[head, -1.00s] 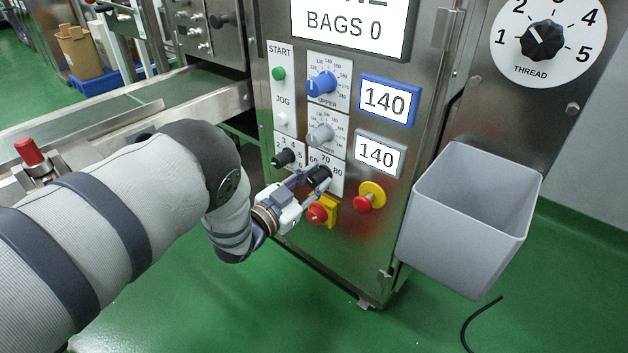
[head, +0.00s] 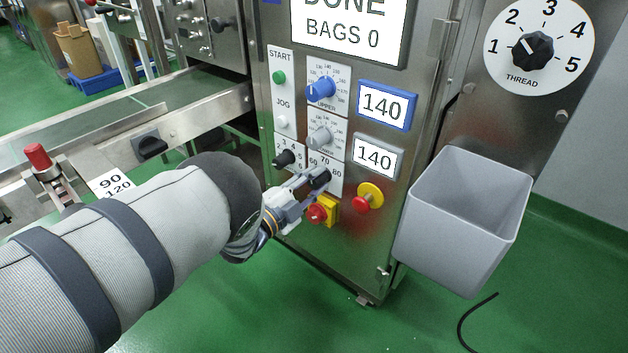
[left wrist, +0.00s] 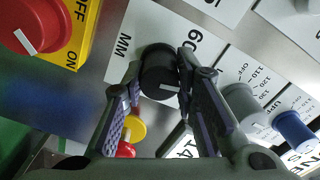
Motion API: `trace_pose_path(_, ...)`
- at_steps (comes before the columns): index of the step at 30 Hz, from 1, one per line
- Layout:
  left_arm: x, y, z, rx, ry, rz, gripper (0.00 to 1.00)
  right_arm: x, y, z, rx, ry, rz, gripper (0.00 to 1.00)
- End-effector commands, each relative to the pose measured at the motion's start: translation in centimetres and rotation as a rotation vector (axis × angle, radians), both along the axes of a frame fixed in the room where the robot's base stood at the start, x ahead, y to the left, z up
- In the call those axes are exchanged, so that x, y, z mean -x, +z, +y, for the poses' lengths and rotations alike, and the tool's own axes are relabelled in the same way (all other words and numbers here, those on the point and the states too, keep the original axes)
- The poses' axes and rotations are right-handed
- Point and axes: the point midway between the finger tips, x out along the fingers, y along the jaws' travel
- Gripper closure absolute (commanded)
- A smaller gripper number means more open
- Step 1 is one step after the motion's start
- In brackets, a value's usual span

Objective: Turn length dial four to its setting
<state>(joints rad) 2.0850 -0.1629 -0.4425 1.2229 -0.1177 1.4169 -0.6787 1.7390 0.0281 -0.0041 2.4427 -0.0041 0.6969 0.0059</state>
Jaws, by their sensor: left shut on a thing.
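The length dial is a black knob (head: 321,178) low on the steel control panel, on a white plate marked 60, 70 and 80. In the left wrist view the knob (left wrist: 160,72) shows a white pointer line, with "MM" and "60" printed beside it. My left gripper (head: 312,183) is at this knob, with one finger on each side of it. The left wrist view shows my left gripper (left wrist: 158,80) shut on the knob. The fingers hide part of the dial's scale. My right gripper is not in view.
A red-and-yellow rotary switch (head: 317,212) sits close below the gripper. A red button on yellow (head: 369,197) is to the right. A smaller black knob (head: 284,158), a grey knob (head: 319,137) and a blue knob (head: 321,89) are nearby. A grey bin (head: 466,220) hangs at right.

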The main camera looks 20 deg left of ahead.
Motion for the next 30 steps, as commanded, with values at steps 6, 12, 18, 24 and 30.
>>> trace_pose_path(6,0.06,-0.15,0.09,-0.191,0.001,-0.065,1.0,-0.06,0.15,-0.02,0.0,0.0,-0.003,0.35)
trace_pose_path(12,0.06,-0.18,0.08,-0.37,0.001,-0.13,1.0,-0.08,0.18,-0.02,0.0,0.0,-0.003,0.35)
trace_pose_path(18,0.07,-0.24,0.08,-0.548,0.001,-0.196,1.0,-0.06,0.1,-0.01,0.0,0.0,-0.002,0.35)
trace_pose_path(24,0.05,-0.25,0.11,-0.727,0.002,-0.26,1.0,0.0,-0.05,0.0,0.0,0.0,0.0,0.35)
trace_pose_path(30,0.05,-0.29,0.11,-0.889,0.002,-0.32,1.0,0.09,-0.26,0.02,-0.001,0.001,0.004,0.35)
